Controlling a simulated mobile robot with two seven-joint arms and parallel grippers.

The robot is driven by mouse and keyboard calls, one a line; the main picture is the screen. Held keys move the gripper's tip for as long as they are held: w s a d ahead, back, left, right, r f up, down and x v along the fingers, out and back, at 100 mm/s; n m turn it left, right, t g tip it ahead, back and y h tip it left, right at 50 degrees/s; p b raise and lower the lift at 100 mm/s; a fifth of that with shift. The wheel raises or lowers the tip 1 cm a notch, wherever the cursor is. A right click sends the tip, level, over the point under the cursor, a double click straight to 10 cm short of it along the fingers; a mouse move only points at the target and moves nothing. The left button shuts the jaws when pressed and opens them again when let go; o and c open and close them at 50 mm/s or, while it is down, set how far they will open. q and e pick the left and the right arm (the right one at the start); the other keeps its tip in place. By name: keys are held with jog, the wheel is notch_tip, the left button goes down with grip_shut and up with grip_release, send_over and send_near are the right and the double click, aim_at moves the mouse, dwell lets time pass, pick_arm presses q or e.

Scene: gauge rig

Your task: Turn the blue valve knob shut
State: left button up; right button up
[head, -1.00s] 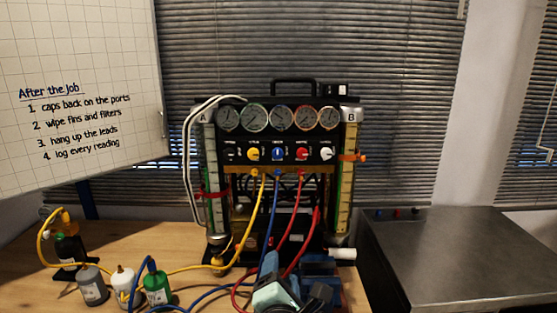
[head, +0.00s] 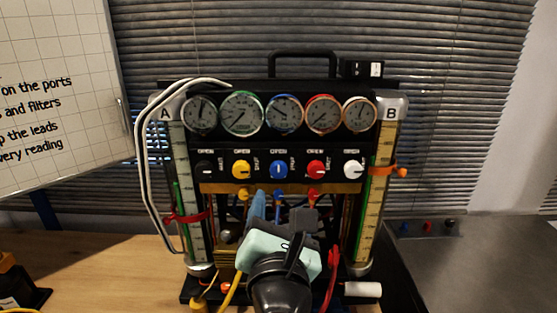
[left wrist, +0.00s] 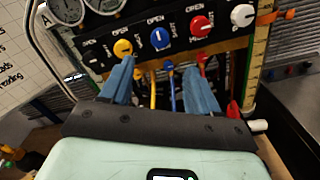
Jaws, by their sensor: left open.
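The blue valve knob (head: 279,170) is in the middle of a row of knobs on the rig's black panel, under the gauges. Its white mark stands upright, toward the word OPEN. It also shows in the left wrist view (left wrist: 160,39). My left gripper (head: 279,205) is below and in front of the knob, apart from it. In the left wrist view its two blue fingers (left wrist: 161,82) are spread wide with nothing gripped, and the blue knob lies above and between their tips. My right gripper is not in view.
A yellow knob (head: 241,170) is left of the blue one and a red knob (head: 315,170) right of it, both close. A white knob (head: 353,169) is further right. Yellow, blue and red hoses hang below the panel. A grey metal worktop (head: 470,262) stands at right.

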aim_at(279, 172)
pick_arm(q)
jog(key=w+p, duration=0.2)
jog(key=w, duration=1.1)
jog(key=shift+p, duration=0.3)
jog(key=shift+s, duration=0.1)
jog(key=c, duration=1)
